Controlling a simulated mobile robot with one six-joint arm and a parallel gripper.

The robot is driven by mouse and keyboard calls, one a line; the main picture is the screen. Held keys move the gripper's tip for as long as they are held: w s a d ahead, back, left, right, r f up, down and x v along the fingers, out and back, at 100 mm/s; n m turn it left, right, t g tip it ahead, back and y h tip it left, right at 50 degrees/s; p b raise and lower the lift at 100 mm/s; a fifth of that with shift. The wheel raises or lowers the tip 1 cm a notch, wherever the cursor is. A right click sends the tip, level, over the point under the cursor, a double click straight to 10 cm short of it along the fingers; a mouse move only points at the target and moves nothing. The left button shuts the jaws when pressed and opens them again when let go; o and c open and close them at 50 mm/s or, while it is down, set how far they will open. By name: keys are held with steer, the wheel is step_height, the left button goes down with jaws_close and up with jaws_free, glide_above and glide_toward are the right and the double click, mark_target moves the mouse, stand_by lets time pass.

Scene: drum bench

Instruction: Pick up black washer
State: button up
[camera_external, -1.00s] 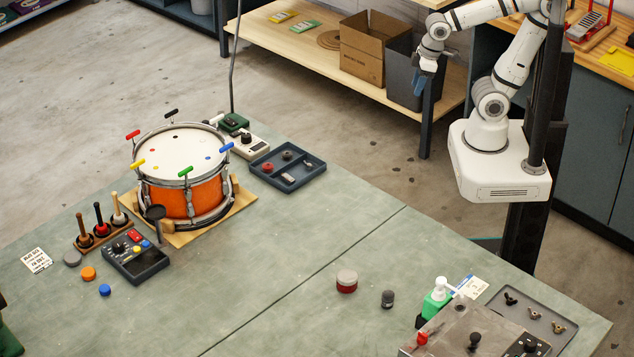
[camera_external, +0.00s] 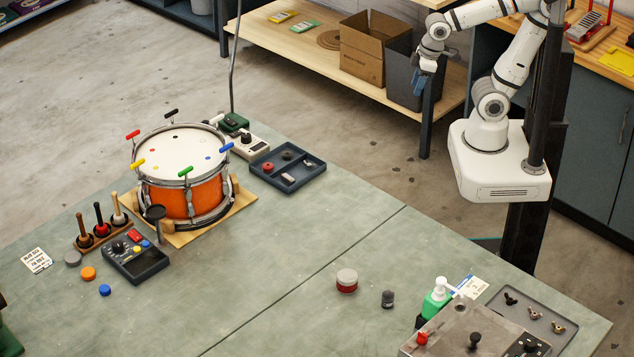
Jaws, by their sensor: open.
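A small dark round piece (camera_external: 287,155), which may be the black washer, lies in the back compartment of the dark blue parts tray (camera_external: 291,187). It is too small for me to see a hole. A red piece (camera_external: 268,167) and a silver piece (camera_external: 288,178) lie in other parts of the tray. My gripper (camera_external: 424,86) is open and empty, hanging with its bluish fingers pointing down, high at the upper right. It is far from the tray, in front of the dark bin in the picture.
An orange drum (camera_external: 181,198) with coloured keys around its rim stands left of the tray. A white-and-green device (camera_external: 242,141) sits between them. A red-and-grey pot (camera_external: 346,281), a dark cylinder (camera_external: 388,299) and a green bottle (camera_external: 437,298) stand at the front right. The bench middle is clear.

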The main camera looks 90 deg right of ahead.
steer(key=shift+o, duration=0.3)
steer(key=n+t+b, duration=0.1)
steer(key=t+b, duration=0.1)
glide_above(287, 153)
steer(key=s, duration=0.3)
step_height(287, 153, down, 13)
steer(key=x, duration=0.5)
steer(key=s+p+x, duration=0.1)
steer(key=x, duration=0.1)
steer(key=shift+w+f, duration=0.2)
steer(key=shift+f, duration=0.25)
steer(key=shift+y, duration=0.3)
steer(key=shift+c, duration=0.5)
steer(key=c, duration=0.6)
steer(key=shift+r, duration=0.1)
steer(key=shift+c, duration=0.2)
